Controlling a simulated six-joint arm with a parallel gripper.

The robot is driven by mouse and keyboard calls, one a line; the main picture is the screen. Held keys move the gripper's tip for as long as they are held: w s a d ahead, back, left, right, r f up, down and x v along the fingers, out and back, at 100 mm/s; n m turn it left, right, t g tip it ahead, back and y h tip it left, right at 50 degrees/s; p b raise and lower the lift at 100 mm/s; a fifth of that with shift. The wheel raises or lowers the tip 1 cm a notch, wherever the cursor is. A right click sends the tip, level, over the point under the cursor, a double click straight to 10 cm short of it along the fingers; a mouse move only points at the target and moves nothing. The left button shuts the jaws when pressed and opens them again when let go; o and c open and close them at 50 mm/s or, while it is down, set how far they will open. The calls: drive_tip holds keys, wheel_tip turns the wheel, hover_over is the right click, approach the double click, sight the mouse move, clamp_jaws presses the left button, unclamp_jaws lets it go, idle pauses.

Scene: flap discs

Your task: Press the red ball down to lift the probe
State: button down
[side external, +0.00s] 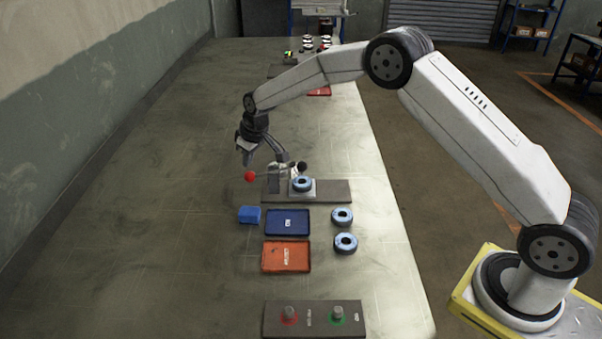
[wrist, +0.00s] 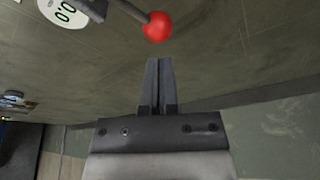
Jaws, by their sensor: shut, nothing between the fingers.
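The red ball (side external: 250,176) sits on the left end of a lever on the small measuring stand (side external: 274,180). It also shows in the wrist view (wrist: 157,26), on a dark rod beside a white round dial (wrist: 62,12) reading 0.0. A black ball (side external: 302,167) is at the lever's other end. A blue-grey flap disc (side external: 302,184) lies on the stand's light plate; the probe tip is too small to make out. My gripper (side external: 246,160) is shut and empty, pointing down just above the red ball. In the wrist view its fingertips (wrist: 158,62) are close to the ball, with a gap showing.
A blue block (side external: 249,214), a blue tray (side external: 271,222) and an orange tray (side external: 267,256) lie in front of the stand. Two more discs (side external: 342,217) (side external: 346,243) lie right of the trays. A button panel (side external: 314,327) is nearest. The table's left side is clear.

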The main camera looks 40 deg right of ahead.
wheel_tip(320, 180, up, 8)
drive_tip(key=shift+f, duration=0.15)
idle(0.6)
